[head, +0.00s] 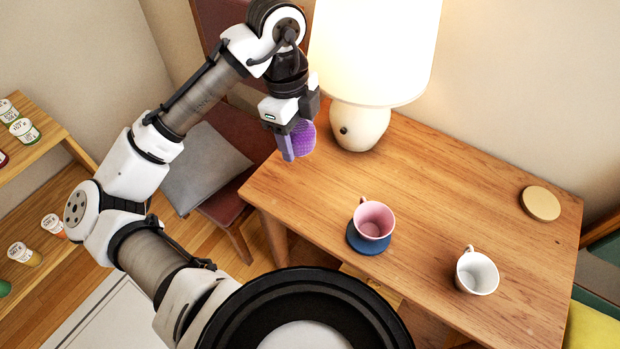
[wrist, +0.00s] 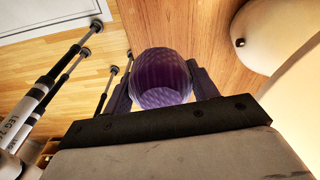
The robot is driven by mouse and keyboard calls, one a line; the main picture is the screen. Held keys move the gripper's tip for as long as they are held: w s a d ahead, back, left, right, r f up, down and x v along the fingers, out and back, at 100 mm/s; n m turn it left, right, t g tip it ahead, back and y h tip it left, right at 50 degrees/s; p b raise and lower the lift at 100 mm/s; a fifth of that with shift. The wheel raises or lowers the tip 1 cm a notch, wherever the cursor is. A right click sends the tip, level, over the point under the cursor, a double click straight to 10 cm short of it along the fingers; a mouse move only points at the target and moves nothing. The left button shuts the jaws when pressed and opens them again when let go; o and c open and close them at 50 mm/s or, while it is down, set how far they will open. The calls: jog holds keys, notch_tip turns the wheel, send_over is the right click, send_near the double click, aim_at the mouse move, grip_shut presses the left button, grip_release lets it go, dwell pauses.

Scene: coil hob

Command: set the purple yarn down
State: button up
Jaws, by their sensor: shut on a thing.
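The purple yarn (head: 304,138) is a round, textured ball. My gripper (head: 288,146) is shut on it near the table's left edge, beside the lamp. In the wrist view the yarn (wrist: 161,78) sits between the two fingers of my gripper (wrist: 160,88), with the wooden table (wrist: 215,30) to its right and the floor to its left. I cannot tell exactly how high the yarn is above the tabletop. The table (head: 430,190) also shows in the head view, with bare wood in its middle.
A lamp (head: 358,125) stands close right of the yarn. A pink cup (head: 373,220) stands on a blue coaster (head: 366,243). A white cup (head: 477,272) is at the front right, and a tan round coaster (head: 541,203) lies at the far right. A chair (head: 225,205) is left of the table.

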aim_at(302, 194)
notch_tip(302, 194, down, 16)
jog(key=shift+f, duration=0.25)
jog(key=shift+f+b, duration=0.15)
jog(key=shift+b, duration=0.2)
jog(key=o, duration=1)
jog(key=shift+c, duration=0.2)
jog(key=r, duration=0.8)
jog(key=a+r, duration=0.1)
jog(key=r, duration=0.3)
jog(key=shift+w+a+r+p, duration=0.1)
jog(key=shift+w+r+p, duration=0.05)
jog(key=shift+w+p, duration=0.2)
